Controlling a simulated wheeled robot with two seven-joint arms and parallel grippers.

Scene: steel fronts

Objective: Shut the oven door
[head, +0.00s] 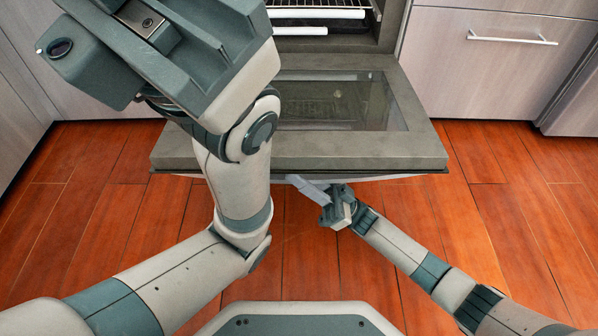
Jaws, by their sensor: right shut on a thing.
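The oven door (427,145) is open, folded down to about level in front of the oven, with a dark glass pane (340,103) in its grey-brown frame. My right gripper (308,187) is at the door's front edge, near its middle, shut on the door from the near side. The exact part between its fingers is hidden under the edge. My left gripper (150,45) is large and close to the camera at the upper left, above the door. Its fingertips cannot be made out. My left arm covers the door's left part.
The oven cavity with wire racks (318,14) is at the top. A pale drawer front with a white bar handle (512,40) stands at the right, and pale cabinet fronts (90,95) at the left. The wooden floor (530,220) is clear on the right.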

